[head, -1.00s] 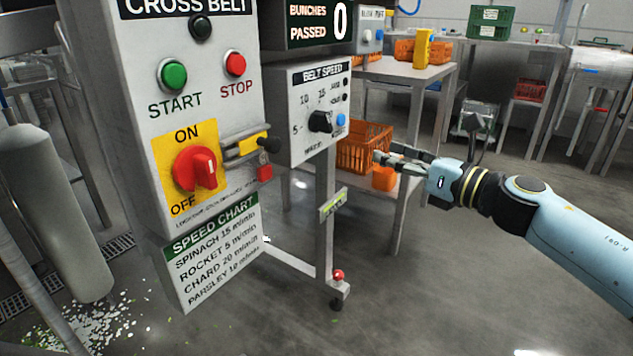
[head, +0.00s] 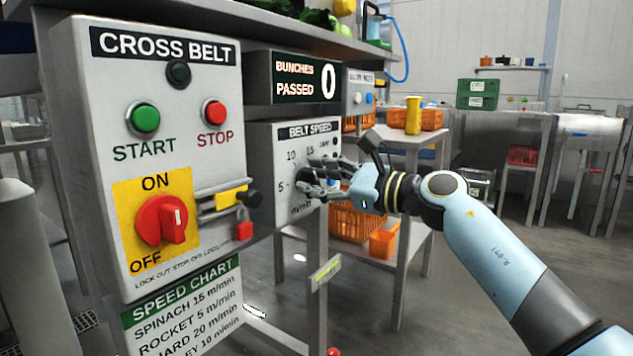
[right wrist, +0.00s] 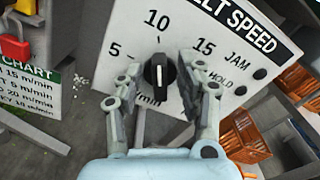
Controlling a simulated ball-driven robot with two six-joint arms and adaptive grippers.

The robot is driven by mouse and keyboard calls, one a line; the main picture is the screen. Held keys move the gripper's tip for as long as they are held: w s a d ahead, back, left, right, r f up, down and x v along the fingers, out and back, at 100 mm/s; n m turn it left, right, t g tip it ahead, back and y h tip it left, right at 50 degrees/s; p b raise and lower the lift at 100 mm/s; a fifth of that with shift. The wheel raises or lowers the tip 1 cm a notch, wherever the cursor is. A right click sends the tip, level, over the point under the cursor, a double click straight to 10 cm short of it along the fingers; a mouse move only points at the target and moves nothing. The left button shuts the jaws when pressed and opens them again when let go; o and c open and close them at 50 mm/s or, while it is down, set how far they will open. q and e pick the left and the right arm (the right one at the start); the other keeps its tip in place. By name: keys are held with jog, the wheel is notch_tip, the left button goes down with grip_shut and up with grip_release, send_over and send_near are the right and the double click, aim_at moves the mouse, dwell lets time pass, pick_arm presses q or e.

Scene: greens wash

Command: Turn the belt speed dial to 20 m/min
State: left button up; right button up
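The belt speed panel (head: 292,150) is a light box with a scale around a black dial. In the right wrist view the dial (right wrist: 158,75) has a white line, upright in the picture, in line with the 10 mark. The 5, 10 and 15 marks show; no 20 mark is visible, and a finger covers part of the scale's right side. My right gripper (right wrist: 160,88) is open, with one finger on each side of the dial and visible gaps between. In the head view my right gripper (head: 318,180) covers the dial. My left gripper is not in view.
Left of the dial stands the cross belt box (head: 165,120) with start and stop buttons, a red on/off switch (head: 161,220) and a latch (head: 231,198) jutting toward the panel. A speed chart (head: 185,305) lists chard at 20 m/min. Orange crates (head: 352,222) stand behind my gripper.

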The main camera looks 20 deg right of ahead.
jog(key=shift+a, duration=0.1)
grip_shut()
dwell(0.4)
